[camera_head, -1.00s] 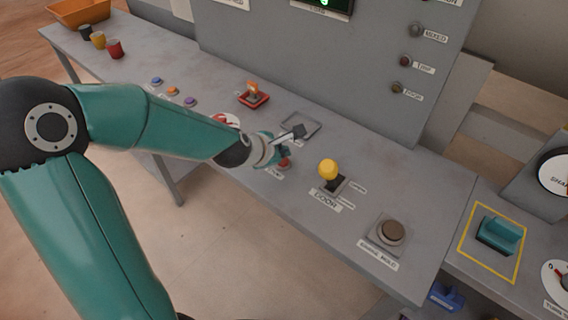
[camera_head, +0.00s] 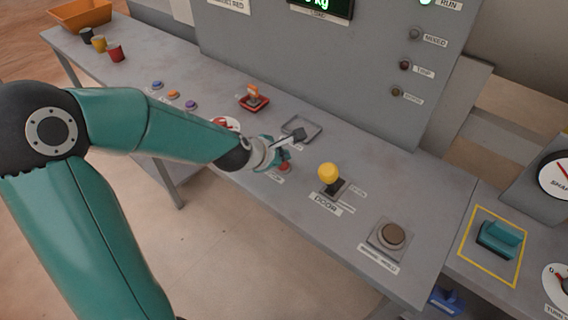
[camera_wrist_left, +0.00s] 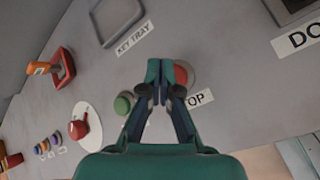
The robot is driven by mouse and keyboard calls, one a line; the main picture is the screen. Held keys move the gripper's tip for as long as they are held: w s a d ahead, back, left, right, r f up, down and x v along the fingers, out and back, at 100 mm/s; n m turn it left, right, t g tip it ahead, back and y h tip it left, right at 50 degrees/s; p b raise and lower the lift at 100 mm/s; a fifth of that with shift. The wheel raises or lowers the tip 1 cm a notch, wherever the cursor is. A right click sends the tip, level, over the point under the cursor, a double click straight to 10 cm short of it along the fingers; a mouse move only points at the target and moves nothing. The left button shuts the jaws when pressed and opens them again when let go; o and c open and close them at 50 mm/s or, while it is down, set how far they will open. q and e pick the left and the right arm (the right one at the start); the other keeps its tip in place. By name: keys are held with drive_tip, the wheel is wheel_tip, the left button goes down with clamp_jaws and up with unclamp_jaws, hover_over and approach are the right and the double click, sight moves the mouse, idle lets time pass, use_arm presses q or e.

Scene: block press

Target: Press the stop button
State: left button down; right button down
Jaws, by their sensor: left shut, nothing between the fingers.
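The stop button is a red round button (camera_wrist_left: 183,75) on the grey console top, beside a label (camera_wrist_left: 196,98) whose end reads "OP". In the head view the red button (camera_head: 285,168) shows just below my left gripper (camera_head: 281,157). In the left wrist view my left gripper (camera_wrist_left: 160,72) is shut and empty, its fingertips overlapping the button's left side. I cannot tell whether they touch it. My right gripper is not in view.
A green button (camera_wrist_left: 123,103) is left of the fingers, with a red switch (camera_wrist_left: 79,128) beyond. The key tray (camera_head: 302,129) looks empty. A yellow-knobbed door lever (camera_head: 329,174) and a brown button (camera_head: 392,235) stand to the right.

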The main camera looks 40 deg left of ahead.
use_arm(q)
drive_tip(key=shift+f+b, duration=0.4)
drive_tip(key=shift+b, duration=0.05)
drive_tip(key=shift+f+b, duration=0.5)
idle(0.9)
idle(0.3)
drive_tip(key=shift+r+p, duration=0.9)
drive_tip(key=shift+r, duration=0.05)
wheel_tip(320, 180, up, 5)
drive_tip(key=p, duration=0.4)
drive_tip(key=shift+p, duration=0.4)
